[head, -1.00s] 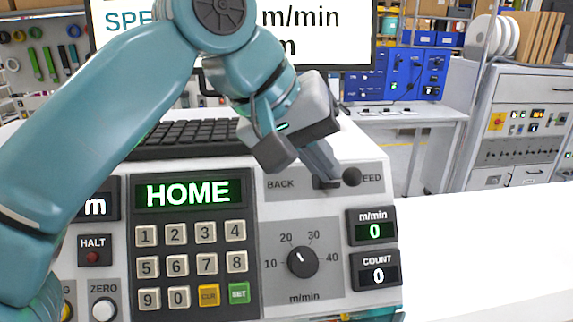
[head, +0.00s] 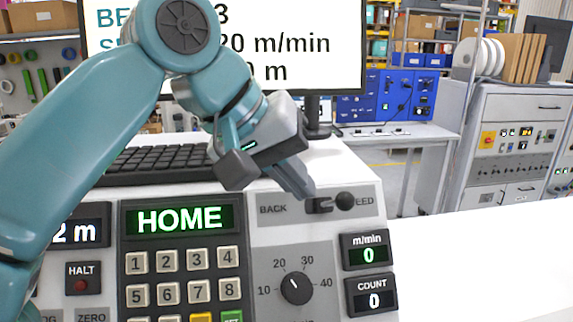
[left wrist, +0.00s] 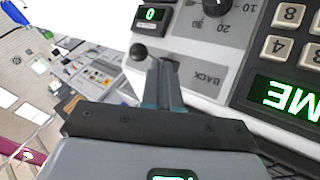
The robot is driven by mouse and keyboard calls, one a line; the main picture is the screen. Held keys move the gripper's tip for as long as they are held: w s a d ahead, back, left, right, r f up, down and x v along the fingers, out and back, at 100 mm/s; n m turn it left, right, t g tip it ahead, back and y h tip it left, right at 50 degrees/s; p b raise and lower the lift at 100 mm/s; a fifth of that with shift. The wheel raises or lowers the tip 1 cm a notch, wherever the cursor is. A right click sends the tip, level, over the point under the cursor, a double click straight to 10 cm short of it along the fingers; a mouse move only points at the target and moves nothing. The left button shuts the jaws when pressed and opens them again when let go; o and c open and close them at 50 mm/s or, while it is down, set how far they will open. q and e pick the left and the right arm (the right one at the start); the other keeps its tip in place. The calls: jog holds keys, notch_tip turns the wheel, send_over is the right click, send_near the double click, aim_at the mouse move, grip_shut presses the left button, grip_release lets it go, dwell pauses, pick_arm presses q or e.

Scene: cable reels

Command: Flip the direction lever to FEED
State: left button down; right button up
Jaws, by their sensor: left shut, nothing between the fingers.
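The direction lever has a dark round knob (head: 345,201) on a short stem. It sits in a slot on a grey plate (head: 268,203) marked BACK at the left and FEED at the right. The knob lies at the FEED end and covers the first letter of that word. My left gripper (head: 306,194) is shut and empty, its fingertips just left of the lever, near the slot. In the left wrist view the shut fingers point towards the plate and the knob (left wrist: 138,52) shows beside their tips. Whether they touch the stem is unclear. My right gripper is not in view.
Below the plate are a speed dial (head: 295,288) and small m/min and COUNT displays. A keypad (head: 182,275) under a HOME display (head: 180,219) is at the left. A keyboard (head: 160,164) and monitor stand behind. The white surface at right is clear.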

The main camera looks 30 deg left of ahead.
pick_arm(q)
jog(key=v, duration=0.5)
jog(key=shift+s+a+r, duration=0.15)
jog(key=shift+s+r, duration=0.05)
jog(key=shift+s, duration=0.1)
dwell(0.4)
